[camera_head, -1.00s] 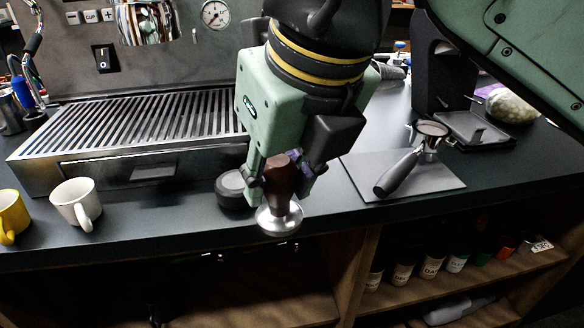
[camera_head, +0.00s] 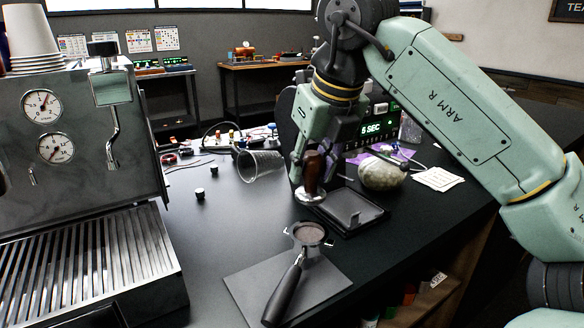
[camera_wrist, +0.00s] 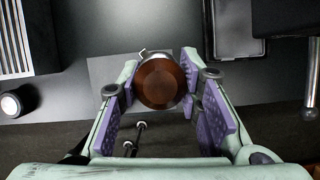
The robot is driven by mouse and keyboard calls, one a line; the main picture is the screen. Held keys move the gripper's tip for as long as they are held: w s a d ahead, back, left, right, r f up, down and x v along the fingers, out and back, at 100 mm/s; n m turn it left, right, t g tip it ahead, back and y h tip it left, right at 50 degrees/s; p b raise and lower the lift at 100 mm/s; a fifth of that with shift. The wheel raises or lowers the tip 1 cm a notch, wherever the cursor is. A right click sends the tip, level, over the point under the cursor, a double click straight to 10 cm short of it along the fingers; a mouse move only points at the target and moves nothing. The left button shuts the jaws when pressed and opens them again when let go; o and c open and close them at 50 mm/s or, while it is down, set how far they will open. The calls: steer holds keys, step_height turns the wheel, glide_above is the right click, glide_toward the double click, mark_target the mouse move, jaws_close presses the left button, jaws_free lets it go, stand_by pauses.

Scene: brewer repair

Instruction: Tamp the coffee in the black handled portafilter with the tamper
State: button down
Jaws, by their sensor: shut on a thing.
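My gripper (camera_head: 309,172) is shut on the tamper (camera_head: 313,179), which has a brown wooden handle and a round metal base. The tamper hangs in the air, base down, above the counter, behind the portafilter in the head view. In the wrist view the brown knob of the tamper (camera_wrist: 160,83) sits between the purple finger pads. The black handled portafilter (camera_head: 283,292) lies on a dark flat mat (camera_head: 322,278), its handle towards the front. Brown coffee grounds (camera_head: 309,233) show in its basket. In the wrist view the tamper hides most of the basket.
The espresso machine with its slatted drip tray (camera_head: 85,262) stands at left. A black tray (camera_head: 350,213) lies behind the mat, close to the tamper. The counter left of the mat is mostly clear.

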mark_target(314, 190)
steer(key=shift+f+b, duration=2.65)
steer(key=shift+f, duration=0.6)
steer(key=shift+s+f+b, duration=0.15)
steer(key=shift+f+b, duration=0.7)
steer(key=shift+f, duration=0.5)
stand_by(0.9)
steer(key=shift+r+p, duration=3.25)
steer(key=shift+r, duration=0.85)
